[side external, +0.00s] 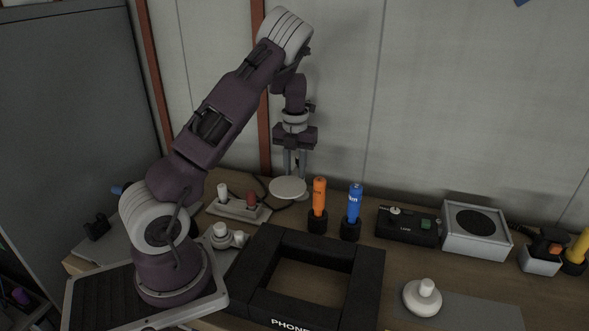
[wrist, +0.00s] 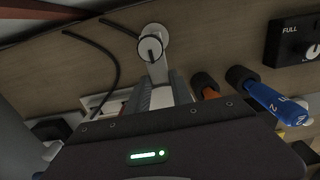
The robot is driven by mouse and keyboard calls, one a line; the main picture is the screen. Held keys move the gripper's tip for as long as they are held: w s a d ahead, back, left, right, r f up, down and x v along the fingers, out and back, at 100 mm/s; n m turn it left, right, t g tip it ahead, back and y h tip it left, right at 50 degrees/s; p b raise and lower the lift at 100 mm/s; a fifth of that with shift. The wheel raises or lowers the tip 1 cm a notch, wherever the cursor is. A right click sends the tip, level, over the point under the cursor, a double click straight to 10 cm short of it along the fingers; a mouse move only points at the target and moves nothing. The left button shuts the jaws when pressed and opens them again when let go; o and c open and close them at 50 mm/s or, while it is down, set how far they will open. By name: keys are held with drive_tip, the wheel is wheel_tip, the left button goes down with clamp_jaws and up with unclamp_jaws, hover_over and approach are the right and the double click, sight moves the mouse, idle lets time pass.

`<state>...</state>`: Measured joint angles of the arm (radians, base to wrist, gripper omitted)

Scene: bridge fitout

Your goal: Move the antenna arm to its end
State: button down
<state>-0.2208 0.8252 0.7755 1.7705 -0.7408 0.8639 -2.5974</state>
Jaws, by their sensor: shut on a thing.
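My gripper (side external: 295,165) points down near the back wall, over a pale round disc (side external: 288,188) on the bench. In the wrist view its two fingers (wrist: 162,88) are closed around a pale bar, which I take to be the antenna arm (wrist: 157,70). The bar runs from between the fingers to a round white pivot (wrist: 153,43) with a dark-ringed cap. The fingers and the gripper body hide the near end of the bar. How far the arm is from its end cannot be told.
Orange (side external: 319,196) and blue (side external: 355,203) cylinders stand in dark holders to the right. A strip with white and red plugs (side external: 238,208) lies left, with dark cables near the disc. A black frame (side external: 370,290) is in front. A black box (side external: 407,226) stands farther right.

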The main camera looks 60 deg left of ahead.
sight(296, 176)
drive_tip(key=shift+w, duration=0.1)
drive_tip(key=c, duration=1.1)
unclamp_jaws()
wheel_tip(296, 176, up, 7)
drive_tip(key=shift+r, duration=0.1)
drive_tip(key=s+d+r+m+t+h, duration=0.1)
drive_tip(key=s+d+r+m, duration=0.3)
drive_tip(key=d+m, duration=0.45)
drive_tip(key=s+d+r+m+t, duration=0.1)
drive_tip(key=s+d+r+m, duration=0.1)
drive_tip(key=d+r+m, duration=0.45)
drive_tip(key=s+d+r+m+t+h, duration=0.1)
drive_tip(key=s+d+r+m, duration=0.25)
drive_tip(key=d+m, duration=0.65)
drive_tip(key=s+d+m+t, duration=0.1)
drive_tip(key=s+m, duration=0.3)
drive_tip(key=m, duration=0.2)
drive_tip(key=s+d+m+y, duration=0.1)
drive_tip(key=s+d+m, duration=0.1)
drive_tip(key=s+m, duration=0.2)
drive_tip(key=s+d+m+t+y, duration=0.1)
drive_tip(key=s+d+m, duration=0.1)
drive_tip(key=m, duration=0.8)
drive_tip(key=shift+s+f+t, duration=0.15)
drive_tip(key=shift+s+f, duration=0.05)
drive_tip(key=shift+s, duration=0.25)
drive_tip(key=shift+s+f+t, duration=0.15)
drive_tip(key=shift+s+f, duration=0.05)
drive_tip(key=shift+s, duration=0.25)
